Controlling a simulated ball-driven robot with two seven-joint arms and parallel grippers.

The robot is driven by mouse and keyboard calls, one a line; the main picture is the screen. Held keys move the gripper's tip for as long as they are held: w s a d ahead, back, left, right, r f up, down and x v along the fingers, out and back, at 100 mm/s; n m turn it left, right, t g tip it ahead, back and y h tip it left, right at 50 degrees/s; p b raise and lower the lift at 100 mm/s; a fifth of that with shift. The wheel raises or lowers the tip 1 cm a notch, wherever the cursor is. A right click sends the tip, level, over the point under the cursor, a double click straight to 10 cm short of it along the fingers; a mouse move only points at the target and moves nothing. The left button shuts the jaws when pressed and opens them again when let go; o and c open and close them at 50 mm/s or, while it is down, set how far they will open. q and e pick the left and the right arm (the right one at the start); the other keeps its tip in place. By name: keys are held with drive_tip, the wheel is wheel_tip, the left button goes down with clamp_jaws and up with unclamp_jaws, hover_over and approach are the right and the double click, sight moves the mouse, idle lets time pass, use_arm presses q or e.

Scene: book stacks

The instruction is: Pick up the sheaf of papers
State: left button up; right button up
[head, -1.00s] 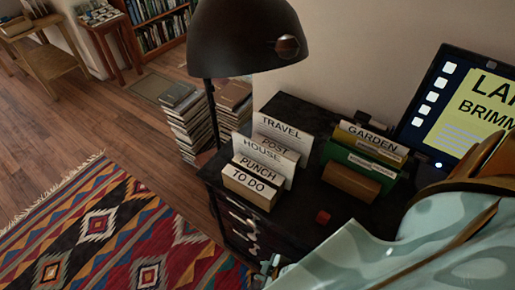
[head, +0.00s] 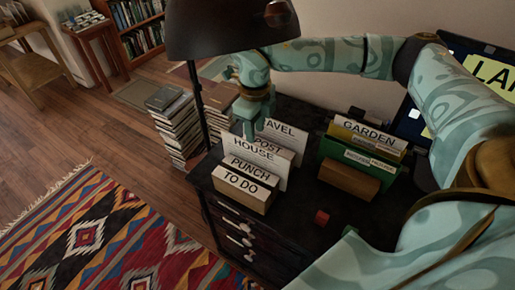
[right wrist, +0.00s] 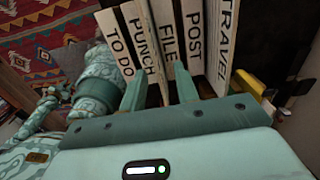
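I cannot tell which contents are the sheaf of papers. My right gripper (head: 258,122) hangs fingers-down over the back of the sorter, in front of the TRAVEL card. In the right wrist view its two fingers (right wrist: 160,88) are apart, with the FILE card roughly in line with the gap. Nothing is clearly gripped. My left gripper is not in view.
A green and yellow sorter marked GARDEN (head: 365,150) stands to the right on the black cabinet (head: 290,220). A small red cube (head: 322,217) lies in front of it. A dark lamp shade (head: 225,30) overhangs the left. A stack of books (head: 178,125) stands on the floor.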

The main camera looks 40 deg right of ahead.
sight(254, 150)
drive_tip(key=f, duration=0.2)
drive_tip(key=f+b, duration=0.1)
drive_tip(key=f, duration=0.2)
drive_tip(key=f+b, duration=0.1)
drive_tip(key=f, duration=0.1)
drive_tip(key=shift+s+a+f, duration=0.2)
drive_tip(key=shift+a, duration=0.1)
drive_tip(key=shift+r, duration=0.1)
drive_tip(key=shift+f, duration=0.2)
clamp_jaws()
